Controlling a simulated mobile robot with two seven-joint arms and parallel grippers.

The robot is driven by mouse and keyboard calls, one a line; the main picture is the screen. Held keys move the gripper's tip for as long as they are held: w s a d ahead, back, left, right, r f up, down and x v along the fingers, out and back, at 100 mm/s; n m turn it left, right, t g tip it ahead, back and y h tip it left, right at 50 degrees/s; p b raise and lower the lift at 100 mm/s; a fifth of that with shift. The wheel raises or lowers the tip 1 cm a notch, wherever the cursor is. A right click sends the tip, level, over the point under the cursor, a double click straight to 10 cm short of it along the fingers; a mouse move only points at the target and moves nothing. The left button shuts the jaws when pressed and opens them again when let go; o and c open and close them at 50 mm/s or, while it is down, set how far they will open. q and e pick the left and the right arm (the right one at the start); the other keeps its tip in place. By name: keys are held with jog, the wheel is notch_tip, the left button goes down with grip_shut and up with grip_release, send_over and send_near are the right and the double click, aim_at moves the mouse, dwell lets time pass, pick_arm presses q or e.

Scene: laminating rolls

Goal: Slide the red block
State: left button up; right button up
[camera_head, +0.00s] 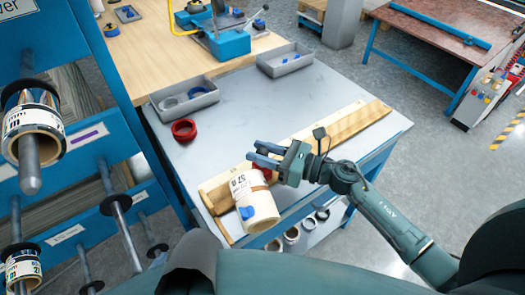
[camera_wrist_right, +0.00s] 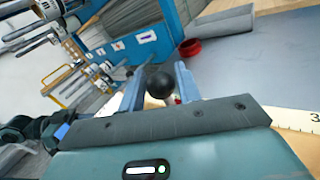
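The red block (camera_head: 262,171) shows as a small dark red patch at the upper end of a white roll (camera_head: 250,199), mostly hidden by my right gripper. My right gripper (camera_head: 256,157) is just above it, with its two blue fingers apart. In the right wrist view, a black ball-shaped knob (camera_wrist_right: 159,85) lies between the spread fingers, with a little red visible below it. I cannot tell whether the fingers touch the knob. My left gripper is out of view.
The roll lies in a wooden trough (camera_head: 357,132) along the front of the grey table (camera_head: 285,105). A red ring (camera_head: 184,130) and two grey trays (camera_head: 185,98) (camera_head: 284,60) stand farther back. A blue rack (camera_head: 100,150) with rolls on rods is at the left.

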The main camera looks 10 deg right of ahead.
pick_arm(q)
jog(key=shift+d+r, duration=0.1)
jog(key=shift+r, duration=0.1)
pick_arm(e)
grip_shut()
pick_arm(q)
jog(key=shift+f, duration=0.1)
